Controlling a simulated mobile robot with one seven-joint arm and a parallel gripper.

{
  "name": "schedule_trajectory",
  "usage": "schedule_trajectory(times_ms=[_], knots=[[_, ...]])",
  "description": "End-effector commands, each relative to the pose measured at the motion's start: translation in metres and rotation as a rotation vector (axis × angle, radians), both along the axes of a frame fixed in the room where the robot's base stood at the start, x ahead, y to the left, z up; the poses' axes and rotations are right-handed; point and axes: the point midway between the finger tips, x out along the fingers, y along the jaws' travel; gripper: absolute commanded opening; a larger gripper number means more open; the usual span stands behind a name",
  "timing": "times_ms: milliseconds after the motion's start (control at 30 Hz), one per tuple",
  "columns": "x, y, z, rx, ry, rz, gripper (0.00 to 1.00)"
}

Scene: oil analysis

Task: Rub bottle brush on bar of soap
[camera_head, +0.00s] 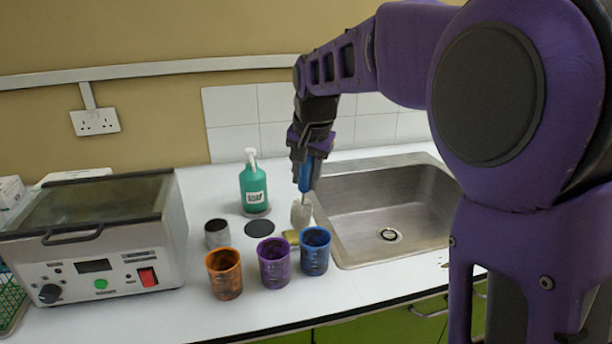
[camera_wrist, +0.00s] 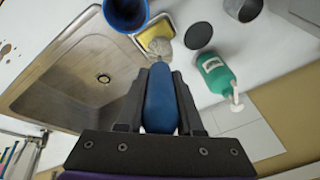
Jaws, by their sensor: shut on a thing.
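The bottle brush has a blue handle (camera_head: 310,178) and pale bristles (camera_head: 301,213). My gripper (camera_head: 306,160) is shut on the blue handle, and the brush hangs with its bristles down. The handle fills the space between the jaws in the wrist view (camera_wrist: 160,100). In the wrist view the bristles (camera_wrist: 161,48) overlap the edge of the soap (camera_wrist: 147,37). I cannot tell for certain whether they touch.
Orange (camera_head: 224,274), purple (camera_head: 273,262) and blue (camera_head: 315,251) cups stand in front of the soap. A green soap bottle (camera_head: 254,189), a dark lid (camera_head: 259,228) and a small grey jar (camera_head: 217,233) are to its left. The sink (camera_head: 386,205) is to the right.

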Motion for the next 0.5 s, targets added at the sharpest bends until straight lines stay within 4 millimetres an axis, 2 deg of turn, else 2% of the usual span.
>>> schedule_trajectory(times_ms=[500], knots=[[0.0001, 0.0000, -0.0067, 0.000, 0.000, 0.000, 0.00]])
